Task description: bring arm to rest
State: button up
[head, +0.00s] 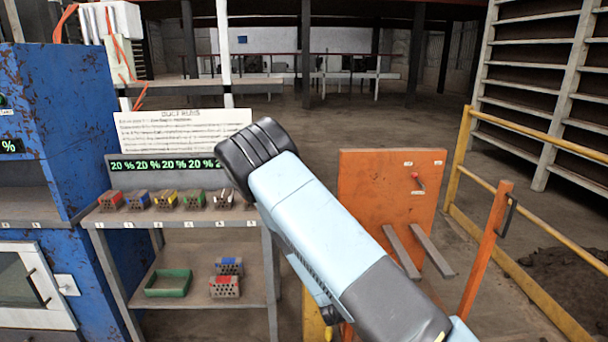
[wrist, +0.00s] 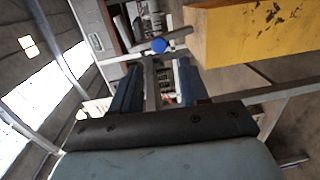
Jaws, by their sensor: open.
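My arm (head: 310,215) reaches up from the bottom of the head view, pale blue with black joints, its bent elbow in front of the shelf's right end. My gripper (wrist: 160,88) shows in the wrist view with its two dark blue fingers apart and nothing seen between them. The wrist view is tilted, with bright windows at left. A yellow beam (wrist: 255,35) lies at the upper right, close beside the right finger. In the head view the gripper cannot be made out; the arm hides that area.
A metal shelf (head: 175,217) holds several hollow bricks on top. A green tray (head: 168,283) and two bricks, one blue-marked (head: 229,266) and one red-marked (head: 224,287), sit below. An orange panel (head: 388,190) and a yellow railing (head: 545,225) stand right. A blue cabinet (head: 80,120) stands left.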

jog(key=s+d+r+m+g, duration=0.2)
jog(key=r+m+g, duration=0.15)
jog(key=r, duration=0.45)
jog(key=s+d+r+m+g+y, duration=0.1)
jog(key=s+d+r+m+g, duration=0.15)
jog(key=r+m, duration=0.35)
jog(key=s+d+r+m+g, duration=0.2)
jog(key=s+d+r+m, duration=0.15)
jog(key=r, duration=0.55)
jog(key=s+d+r+m+g, duration=0.1)
jog(key=s+r, duration=0.3)
jog(key=s, duration=0.4)
jog(key=s+d+r+m+g, duration=0.1)
jog(key=s+r, duration=0.3)
jog(key=s, duration=0.5)
jog(key=s+d+r+m+g, duration=0.1)
jog(key=s+d+r+m, duration=0.2)
jog(key=s, duration=0.6)
jog(key=shift+d+r+h, duration=0.35)
jog(key=shift+r+h, duration=0.05)
jog(key=shift+r, duration=0.5)
